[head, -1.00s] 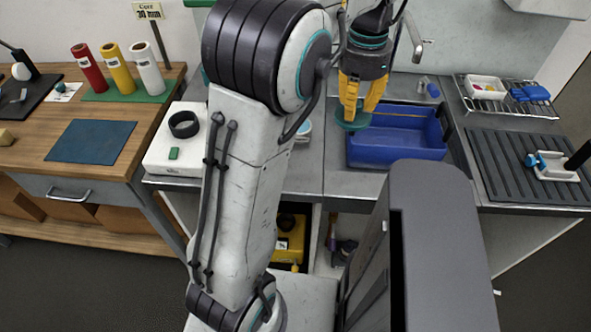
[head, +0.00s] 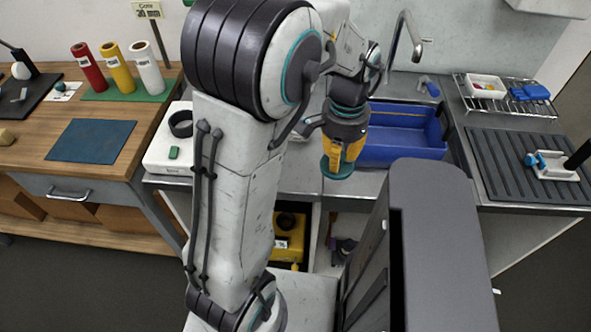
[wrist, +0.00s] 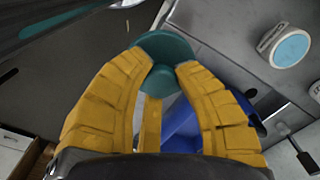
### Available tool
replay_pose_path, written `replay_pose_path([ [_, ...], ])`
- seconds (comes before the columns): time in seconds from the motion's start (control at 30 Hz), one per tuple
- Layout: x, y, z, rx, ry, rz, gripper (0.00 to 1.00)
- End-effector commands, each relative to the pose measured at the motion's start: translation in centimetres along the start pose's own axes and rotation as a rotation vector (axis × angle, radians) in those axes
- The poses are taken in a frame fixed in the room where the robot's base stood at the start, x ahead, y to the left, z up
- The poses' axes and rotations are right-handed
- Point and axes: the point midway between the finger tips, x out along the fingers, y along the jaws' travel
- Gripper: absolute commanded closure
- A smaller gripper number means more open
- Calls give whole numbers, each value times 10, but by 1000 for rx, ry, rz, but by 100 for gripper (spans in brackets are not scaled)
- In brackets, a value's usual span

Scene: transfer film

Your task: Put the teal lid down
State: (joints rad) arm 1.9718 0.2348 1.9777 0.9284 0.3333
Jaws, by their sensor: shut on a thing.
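The teal lid (head: 335,171) is a round disc held at the tips of the yellow fingers of my gripper (head: 345,152). It is low over the grey counter, just left of the blue bin; I cannot tell whether it touches the counter. In the wrist view the lid (wrist: 165,45) shows between the fingertips of my gripper (wrist: 163,70), which is shut on it by its knob. Part of the lid is hidden by the fingers.
The blue bin (head: 400,152) stands right of the gripper on the grey counter (head: 365,185). A white jar with a pale blue top (wrist: 290,48) is nearby in the wrist view. A tap (head: 405,30) rises behind. A white device (head: 165,160) stands left of my arm.

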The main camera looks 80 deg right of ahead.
Motion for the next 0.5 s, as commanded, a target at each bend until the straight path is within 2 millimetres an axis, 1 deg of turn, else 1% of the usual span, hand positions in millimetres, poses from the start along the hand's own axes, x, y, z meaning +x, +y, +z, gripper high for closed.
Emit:
replay_pose_path([
  [0.17, 4, -9, -5, -15, -2, 1, 89],
  [0.27, 12, -22, -1, -24, -4, 2, 89],
  [0.5, 39, -67, 12, -26, -5, 3, 89],
])
